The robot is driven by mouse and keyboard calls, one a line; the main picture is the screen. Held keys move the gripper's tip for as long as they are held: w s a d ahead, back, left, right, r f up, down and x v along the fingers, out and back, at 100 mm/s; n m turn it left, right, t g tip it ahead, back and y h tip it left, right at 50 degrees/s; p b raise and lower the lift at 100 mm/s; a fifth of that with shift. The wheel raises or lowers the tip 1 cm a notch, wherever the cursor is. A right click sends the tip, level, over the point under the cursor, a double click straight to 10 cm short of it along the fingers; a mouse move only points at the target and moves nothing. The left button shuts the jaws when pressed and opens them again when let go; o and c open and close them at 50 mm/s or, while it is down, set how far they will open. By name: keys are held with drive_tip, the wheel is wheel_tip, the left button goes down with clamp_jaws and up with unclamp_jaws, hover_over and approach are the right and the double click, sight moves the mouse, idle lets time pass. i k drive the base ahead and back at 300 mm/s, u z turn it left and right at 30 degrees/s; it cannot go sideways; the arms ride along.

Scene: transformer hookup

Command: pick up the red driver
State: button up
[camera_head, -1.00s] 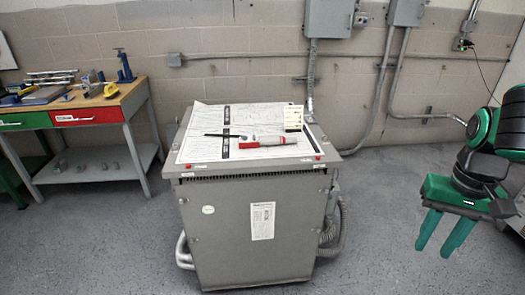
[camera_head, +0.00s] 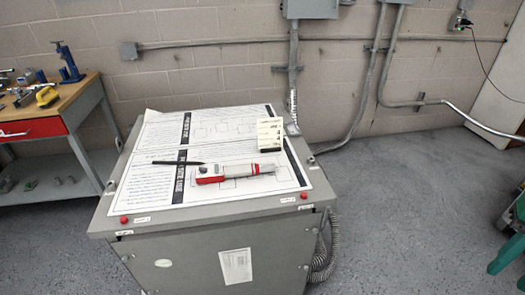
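The red driver (camera_head: 236,172) lies on its side on printed sheets on top of the grey transformer cabinet (camera_head: 218,228).
A small cream block (camera_head: 270,134) stands just behind the driver. Red knobs sit at the cabinet top's front corners. A wooden workbench (camera_head: 65,100) with tools is at the left. Conduits and boxes line the wall. A corrugated hose hangs at the cabinet's right side. Floor to the right is clear.

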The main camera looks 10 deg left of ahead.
sight(251, 169)
drive_tip(key=u, duration=0.1)
drive_tip(key=i, duration=0.85)
drive_tip(key=u, duration=0.45)
